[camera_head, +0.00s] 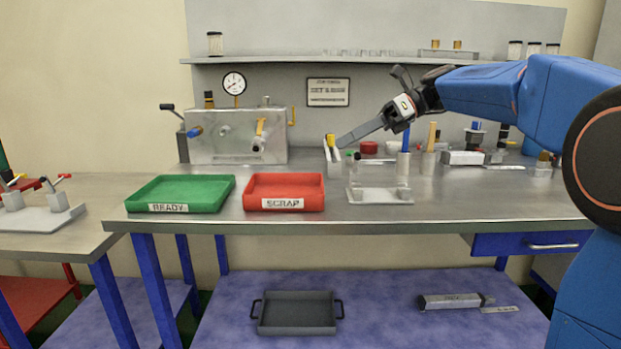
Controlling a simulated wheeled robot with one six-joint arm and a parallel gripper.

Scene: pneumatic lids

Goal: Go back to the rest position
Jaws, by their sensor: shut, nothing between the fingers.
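My gripper (340,141) hangs in the air above the workbench (450,204), at the end of my blue arm, which reaches in from the right. Its long grey fingers point left and slightly down, shut and empty. Behind the fingertips, a small light block with a yellow top (331,145) stands on the bench; whether they touch it I cannot tell.
A metal box with valves (222,140) and a gauge (234,83) stands at the back left. Tools and holders, including one with a wooden handle (431,140), crowd the bench behind and right of my gripper. A shelf (380,60) runs above. The bench's front strip is clear.

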